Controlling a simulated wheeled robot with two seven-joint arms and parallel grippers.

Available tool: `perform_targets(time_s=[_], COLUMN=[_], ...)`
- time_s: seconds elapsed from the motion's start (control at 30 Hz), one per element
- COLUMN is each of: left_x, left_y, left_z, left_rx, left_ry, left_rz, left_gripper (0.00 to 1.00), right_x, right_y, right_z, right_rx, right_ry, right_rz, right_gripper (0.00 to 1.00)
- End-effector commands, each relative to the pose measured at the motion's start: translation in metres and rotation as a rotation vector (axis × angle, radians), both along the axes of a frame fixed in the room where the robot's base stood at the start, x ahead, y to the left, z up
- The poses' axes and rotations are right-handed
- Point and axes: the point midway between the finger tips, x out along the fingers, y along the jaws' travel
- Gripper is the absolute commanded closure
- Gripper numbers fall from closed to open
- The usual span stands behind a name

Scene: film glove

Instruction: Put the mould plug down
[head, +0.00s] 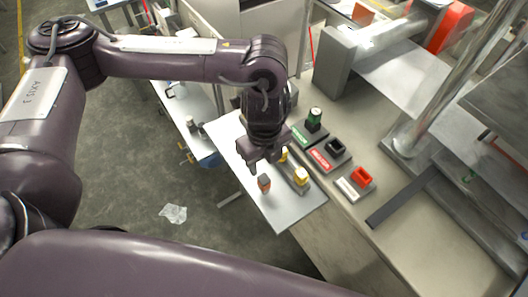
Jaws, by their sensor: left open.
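My left gripper (262,160) points down over the light table (290,218) and is open, with nothing seen between its fingers. A small orange plug with a dark top (264,184) stands upright on the table just below the fingertips, apart from them as far as I can tell. A grey tray (294,180) beside the gripper holds yellow-topped plugs (301,175); the gripper partly hides its far end. I cannot tell for certain which of these is the mould plug. My right gripper is not in view.
A metal post (425,110) rises to the right. The table's near corner is clear.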

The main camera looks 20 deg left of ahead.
Motion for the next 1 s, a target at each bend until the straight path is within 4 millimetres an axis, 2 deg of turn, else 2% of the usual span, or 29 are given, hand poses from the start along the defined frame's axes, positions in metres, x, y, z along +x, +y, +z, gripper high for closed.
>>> perform_targets(time_s=[0.1, 0.23, 0.83, 0.93, 1.0], left_x=[0.001, 0.000, -0.001, -0.006, -0.013], left_y=[0.000, 0.000, -0.001, -0.016, -0.042], left_z=[0.014, 0.022, 0.022, 0.017, 0.011], left_rx=[0.000, 0.000, -0.002, -0.039, -0.108], left_ry=[-0.003, -0.001, 0.000, -0.003, -0.016], left_rz=[-0.001, 0.000, -0.002, -0.029, -0.067], left_gripper=[0.54, 0.54, 0.54, 0.54, 0.54], right_x=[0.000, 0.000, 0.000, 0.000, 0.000], right_y=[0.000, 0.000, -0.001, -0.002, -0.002], right_z=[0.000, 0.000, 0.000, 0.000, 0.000], right_rx=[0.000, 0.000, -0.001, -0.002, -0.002], right_ry=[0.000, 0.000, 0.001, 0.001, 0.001], right_rz=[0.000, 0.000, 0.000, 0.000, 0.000], right_gripper=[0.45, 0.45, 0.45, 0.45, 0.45])
